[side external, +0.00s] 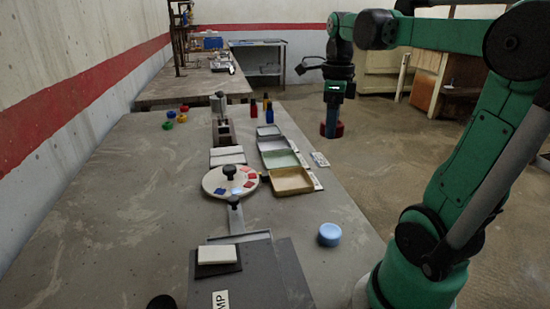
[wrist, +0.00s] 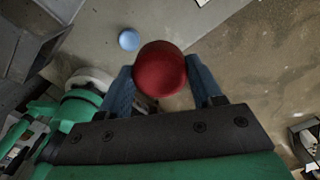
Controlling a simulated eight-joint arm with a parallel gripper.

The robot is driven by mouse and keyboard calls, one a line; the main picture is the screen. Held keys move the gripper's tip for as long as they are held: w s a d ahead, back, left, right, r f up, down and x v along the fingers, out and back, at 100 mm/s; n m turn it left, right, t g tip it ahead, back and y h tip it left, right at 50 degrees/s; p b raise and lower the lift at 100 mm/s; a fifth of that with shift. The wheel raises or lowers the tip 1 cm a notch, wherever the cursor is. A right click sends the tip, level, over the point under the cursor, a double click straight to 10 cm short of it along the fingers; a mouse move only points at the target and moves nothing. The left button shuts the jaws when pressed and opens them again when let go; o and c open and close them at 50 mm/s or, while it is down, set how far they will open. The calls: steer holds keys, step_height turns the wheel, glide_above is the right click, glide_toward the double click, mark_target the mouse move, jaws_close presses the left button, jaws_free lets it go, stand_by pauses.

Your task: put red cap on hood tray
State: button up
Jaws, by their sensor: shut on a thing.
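The red cap (wrist: 160,69) is round and sits between the two blue fingers of my gripper (wrist: 163,85) in the wrist view. My gripper (side external: 332,122) is shut on it. In the side external view the red cap (side external: 338,129) shows at the fingertips, beyond the table's right edge, over the floor. Several shallow trays stand in a row on the table: a tan tray (side external: 292,181), a green tray (side external: 279,161) and a pale tray (side external: 268,131). I cannot tell which tray, if any, is the hood tray.
A light blue round cap (side external: 330,234) lies near the table's right edge; it also shows in the wrist view (wrist: 129,39). A round dial plate (side external: 213,182) with a black knob stands mid-table. Small bottles (side external: 266,106) stand behind the trays. The table's left side is mostly clear.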

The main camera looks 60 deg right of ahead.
stand_by(0.3)
steer(key=shift+w+a+f+n, duration=0.2)
steer(key=shift+w+f+n, duration=0.1)
steer(key=shift+n, duration=0.1)
steer(key=w+a+f+n, duration=0.6)
steer(key=a+n, duration=0.2)
steer(key=n, duration=1.5)
glide_toward(240, 241)
steer(key=shift+s+a, duration=0.8)
steer(key=shift+s, duration=0.05)
steer(key=shift+a+f, duration=0.25)
steer(key=shift+f, duration=3.1)
steer(key=shift+f, duration=0.2)
steer(key=o, duration=1)
